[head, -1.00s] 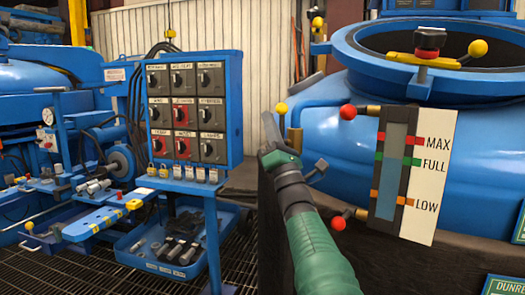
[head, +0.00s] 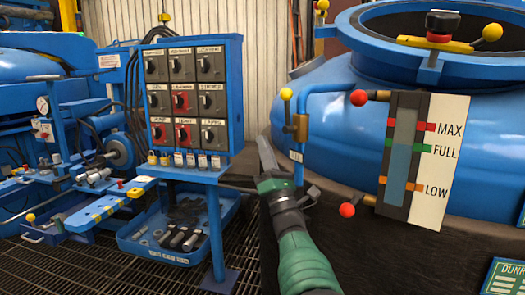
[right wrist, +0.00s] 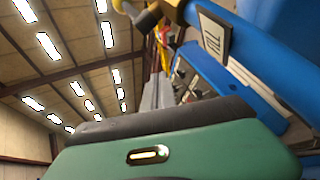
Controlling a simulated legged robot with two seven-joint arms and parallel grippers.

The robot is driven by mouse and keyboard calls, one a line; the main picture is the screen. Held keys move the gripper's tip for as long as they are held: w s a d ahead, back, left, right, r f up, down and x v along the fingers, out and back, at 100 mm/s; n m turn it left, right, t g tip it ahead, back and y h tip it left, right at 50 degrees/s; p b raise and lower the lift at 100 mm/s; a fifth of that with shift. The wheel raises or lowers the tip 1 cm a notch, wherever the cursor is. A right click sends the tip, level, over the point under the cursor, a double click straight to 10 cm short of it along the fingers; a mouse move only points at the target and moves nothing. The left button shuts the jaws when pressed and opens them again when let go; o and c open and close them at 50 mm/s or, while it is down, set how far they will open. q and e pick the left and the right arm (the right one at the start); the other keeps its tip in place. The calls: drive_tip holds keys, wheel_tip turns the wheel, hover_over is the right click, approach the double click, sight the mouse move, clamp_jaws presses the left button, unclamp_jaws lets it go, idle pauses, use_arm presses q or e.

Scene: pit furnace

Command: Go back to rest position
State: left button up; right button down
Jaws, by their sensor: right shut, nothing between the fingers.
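My right arm, green and dark grey, comes up from the bottom middle of the head view. Its gripper (head: 264,148) is shut and empty, pointing up and away. It appears in front of the gap between the switch panel and the blue vessel. In the right wrist view, the green gripper body fills the bottom, and the grey fingers (right wrist: 158,92) lie together beyond it. I see no contact with anything. My left gripper is not in view.
The blue vessel (head: 335,125) with its level gauge (head: 420,160) and ball-tipped levers stands close on the right. A yellow-balled lever (head: 286,95) is near the fingertips. The switch panel (head: 231,110) and tool tray (head: 130,240) are at left.

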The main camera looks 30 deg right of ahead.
drive_tip(key=shift+s+a+f, duration=0.2)
drive_tip(key=shift+a+f, duration=0.45)
drive_tip(key=shift+f, duration=0.05)
